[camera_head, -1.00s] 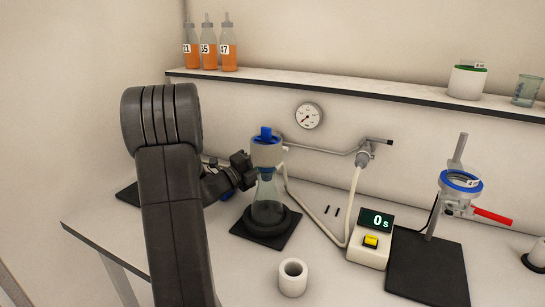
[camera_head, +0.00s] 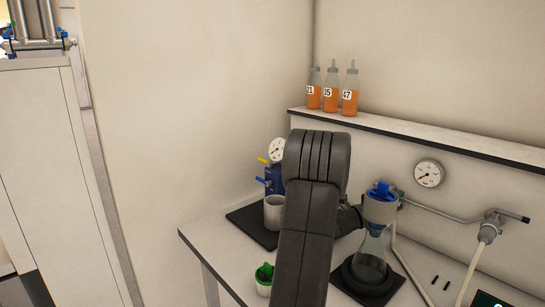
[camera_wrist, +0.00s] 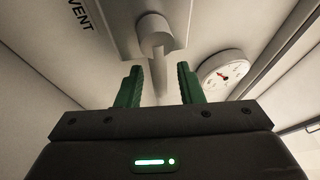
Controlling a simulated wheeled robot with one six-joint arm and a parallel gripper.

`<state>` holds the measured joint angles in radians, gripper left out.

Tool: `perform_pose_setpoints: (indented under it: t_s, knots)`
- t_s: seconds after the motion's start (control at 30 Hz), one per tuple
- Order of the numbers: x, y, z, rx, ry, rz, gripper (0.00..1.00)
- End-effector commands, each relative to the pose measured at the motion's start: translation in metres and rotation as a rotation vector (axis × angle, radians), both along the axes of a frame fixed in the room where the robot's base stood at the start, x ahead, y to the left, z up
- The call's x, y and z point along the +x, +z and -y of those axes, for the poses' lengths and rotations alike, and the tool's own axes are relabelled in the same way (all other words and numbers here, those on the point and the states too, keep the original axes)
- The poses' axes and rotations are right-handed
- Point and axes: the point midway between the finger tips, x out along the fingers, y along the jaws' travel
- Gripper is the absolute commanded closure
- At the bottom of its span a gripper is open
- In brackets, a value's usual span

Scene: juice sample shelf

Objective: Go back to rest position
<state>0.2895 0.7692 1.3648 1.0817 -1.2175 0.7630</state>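My gripper (camera_wrist: 159,70) is open in the wrist view, its two green fingers apart with nothing held between them. Behind the fingers are a pale cylindrical fitting with a thin stem (camera_wrist: 157,42) and a round gauge (camera_wrist: 222,72). In the head view my dark arm stands upright in the middle and hides most of the gripper.
Three orange bottles (camera_head: 331,95) stand on the shelf (camera_head: 430,139). Left of my arm are a blue pump (camera_head: 273,179), a white cup (camera_head: 273,213) and a small green-and-white container (camera_head: 264,279). A wall gauge (camera_head: 428,174) and tap (camera_head: 488,230) are right. A white cabinet (camera_head: 45,165) stands far left.

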Motion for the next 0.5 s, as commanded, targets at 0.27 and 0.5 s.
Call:
perform_pose_setpoints:
  t_s: [0.27,0.5]
  knots:
    - [0.0003,0.0080,-0.0007,-0.051,0.000,-0.060,0.66]
    - [0.0005,0.0072,-0.0009,-0.069,0.001,-0.080,0.66]
